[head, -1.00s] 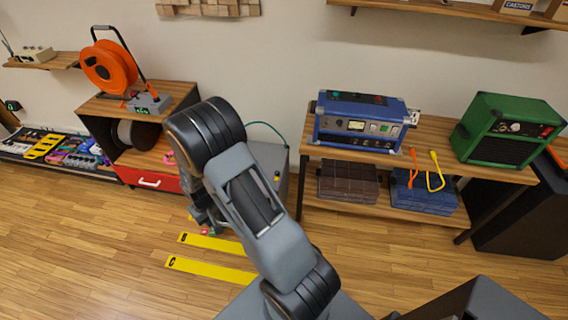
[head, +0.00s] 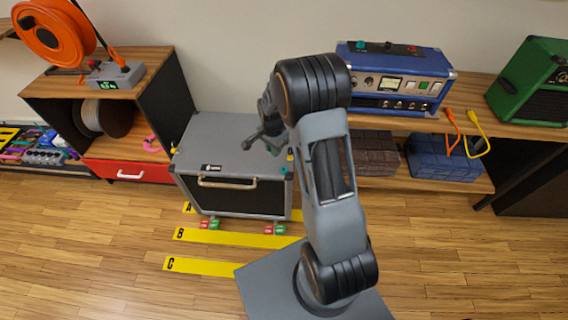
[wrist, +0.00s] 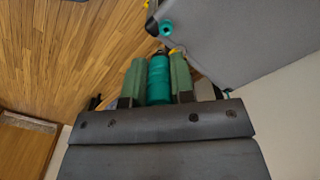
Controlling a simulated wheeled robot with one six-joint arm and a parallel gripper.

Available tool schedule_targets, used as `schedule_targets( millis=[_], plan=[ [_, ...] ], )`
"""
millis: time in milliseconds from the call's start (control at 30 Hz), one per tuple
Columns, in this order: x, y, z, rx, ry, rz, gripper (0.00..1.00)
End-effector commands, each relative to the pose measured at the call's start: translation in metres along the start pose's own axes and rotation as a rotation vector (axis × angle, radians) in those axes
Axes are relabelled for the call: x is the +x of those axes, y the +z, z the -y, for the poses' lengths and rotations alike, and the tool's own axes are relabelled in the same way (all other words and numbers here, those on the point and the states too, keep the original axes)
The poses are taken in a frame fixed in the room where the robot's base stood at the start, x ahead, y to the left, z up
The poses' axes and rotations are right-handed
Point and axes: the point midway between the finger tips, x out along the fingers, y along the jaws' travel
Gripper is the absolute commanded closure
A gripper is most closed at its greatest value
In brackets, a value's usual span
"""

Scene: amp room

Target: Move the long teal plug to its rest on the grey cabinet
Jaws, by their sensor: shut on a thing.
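The long teal plug (wrist: 159,82) is held upright in the wrist view between the two green fingers of my gripper (wrist: 158,90). My gripper (head: 276,148) is by the right edge of the grey cabinet (head: 215,138) in the head view, where my arm hides most of it and the plug cannot be made out clearly. In the wrist view, the cabinet's grey top (wrist: 245,42) fills the upper right. A short teal round piece with a dark centre (wrist: 166,28) sits at its edge, just beyond the plug's tip and apart from it.
Yellow floor strips (head: 215,236) lie before the cabinet. A shelf with a red drawer (head: 128,174) stands left, with an orange cable reel (head: 50,38) on top. A blue amp (head: 396,78) is on the bench at right. Open wooden floor lies in front.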

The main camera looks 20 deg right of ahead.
Motion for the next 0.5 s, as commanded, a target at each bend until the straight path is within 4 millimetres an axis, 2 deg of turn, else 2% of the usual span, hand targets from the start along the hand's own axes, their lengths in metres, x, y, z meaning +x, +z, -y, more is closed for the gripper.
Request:
schedule_targets(
  millis=[33, 100, 300, 500],
  plan=[
    [0.026, -0.01, 0.002, 0.12, -0.004, -0.003, 1.0],
    [0.035, -0.021, 0.003, 0.285, -0.004, -0.003, 1.0],
    [0.052, -0.041, 0.004, 0.65, -0.002, -0.003, 1.0],
    [0.057, -0.052, 0.004, 0.845, 0.0, -0.003, 1.0]
  ],
)
